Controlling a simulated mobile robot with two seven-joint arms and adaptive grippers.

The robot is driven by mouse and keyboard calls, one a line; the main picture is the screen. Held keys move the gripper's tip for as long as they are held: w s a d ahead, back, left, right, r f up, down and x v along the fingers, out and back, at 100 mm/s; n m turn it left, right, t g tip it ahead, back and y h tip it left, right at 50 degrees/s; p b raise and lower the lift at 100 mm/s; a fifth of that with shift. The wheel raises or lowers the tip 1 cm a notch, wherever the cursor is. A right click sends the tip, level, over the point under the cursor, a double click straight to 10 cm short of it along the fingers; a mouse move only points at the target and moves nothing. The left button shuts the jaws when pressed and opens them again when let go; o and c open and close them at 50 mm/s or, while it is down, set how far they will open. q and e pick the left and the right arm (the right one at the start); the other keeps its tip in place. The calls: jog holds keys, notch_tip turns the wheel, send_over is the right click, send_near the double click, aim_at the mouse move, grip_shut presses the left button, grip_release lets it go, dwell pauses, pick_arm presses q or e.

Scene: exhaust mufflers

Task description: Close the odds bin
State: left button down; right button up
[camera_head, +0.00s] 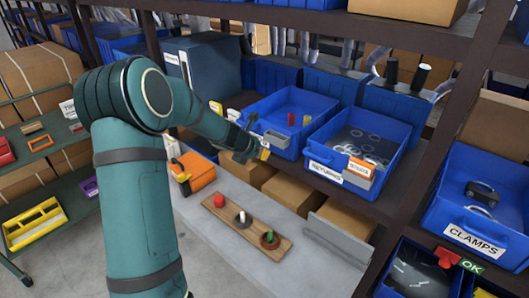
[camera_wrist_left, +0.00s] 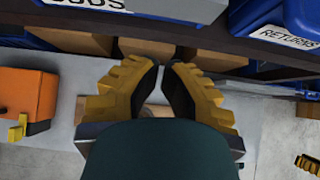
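The odds bin (camera_head: 283,104) is a blue open-topped bin left of the RETURNS bin in the head view. It holds a few small red and yellow pieces. Its ODDS label is cut by the top edge of the left wrist view (camera_wrist_left: 85,3); my gripper covers the label area in the head view. My left gripper (camera_head: 247,150) is just in front of and below the bin's front. In the left wrist view its yellow-ribbed fingers (camera_wrist_left: 161,68) meet almost tip to tip, with nothing seen between them. A yellow ribbed piece (camera_wrist_left: 307,163) at lower right may be my right gripper.
The RETURNS bin (camera_head: 362,142), holding rings, sits close at right, and the CLAMPS bin (camera_head: 473,205) farther right. Cardboard boxes (camera_head: 291,192) stand below the shelf. A wooden board (camera_head: 246,226) with small parts and an orange container (camera_head: 197,174) are on the lower surface.

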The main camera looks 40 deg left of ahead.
pick_arm(q)
jog(key=p+v, duration=0.2)
jog(key=v, duration=0.7)
jog(key=shift+r, duration=0.3)
jog(key=shift+s, duration=0.2)
